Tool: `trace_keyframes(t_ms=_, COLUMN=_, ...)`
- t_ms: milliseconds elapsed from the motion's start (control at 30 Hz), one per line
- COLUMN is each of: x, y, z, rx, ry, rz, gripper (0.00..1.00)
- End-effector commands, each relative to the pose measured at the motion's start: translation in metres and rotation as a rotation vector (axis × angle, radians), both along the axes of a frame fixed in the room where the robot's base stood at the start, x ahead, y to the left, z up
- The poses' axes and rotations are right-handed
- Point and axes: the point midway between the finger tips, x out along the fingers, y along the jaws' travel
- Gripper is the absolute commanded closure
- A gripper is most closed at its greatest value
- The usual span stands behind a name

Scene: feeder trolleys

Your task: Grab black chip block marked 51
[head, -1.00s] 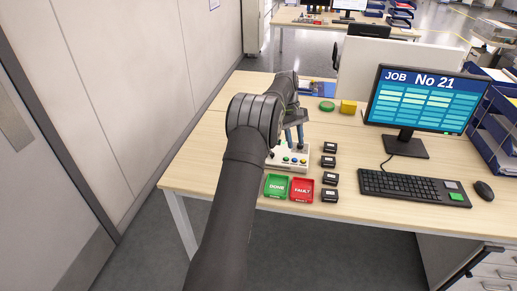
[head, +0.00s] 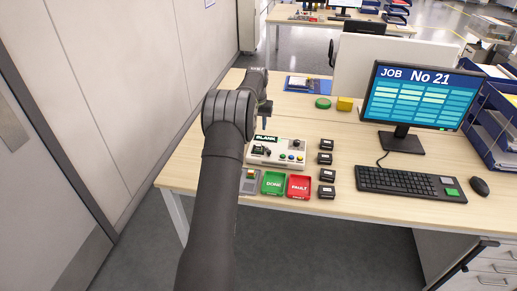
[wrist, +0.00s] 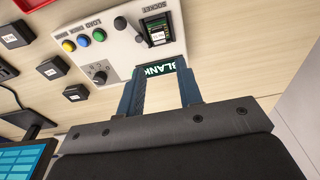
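Several black chip blocks stand in a column on the desk, right of the white tester panel. In the head view they are the top block (head: 326,144), second block (head: 325,159), third block (head: 327,175) and bottom block (head: 326,192). Their small white labels are too small to read, so I cannot tell which is 51. In the wrist view, blocks (wrist: 53,68) lie at the left. My gripper (head: 264,112) is above the back of the panel, left of the blocks. In the wrist view its fingers (wrist: 161,72) are apart, with nothing visible held between them.
The tester panel (head: 290,147) has coloured buttons, a display reading BLANK and a socket (wrist: 157,30) holding a dark piece. Green DONE tray (head: 274,191) and red FAULT tray (head: 299,194) are in front. Keyboard (head: 410,186) and monitor (head: 424,98), reading JOB No 21, stand right.

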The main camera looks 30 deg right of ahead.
Motion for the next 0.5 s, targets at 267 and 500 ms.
trace_keyframes(t_ms=267, x=0.003, y=-0.004, z=-0.047, rx=0.001, ry=0.002, rz=0.001, gripper=0.67)
trace_keyframes(t_ms=500, x=0.003, y=-0.004, z=-0.059, rx=0.001, ry=0.002, rz=0.001, gripper=0.67)
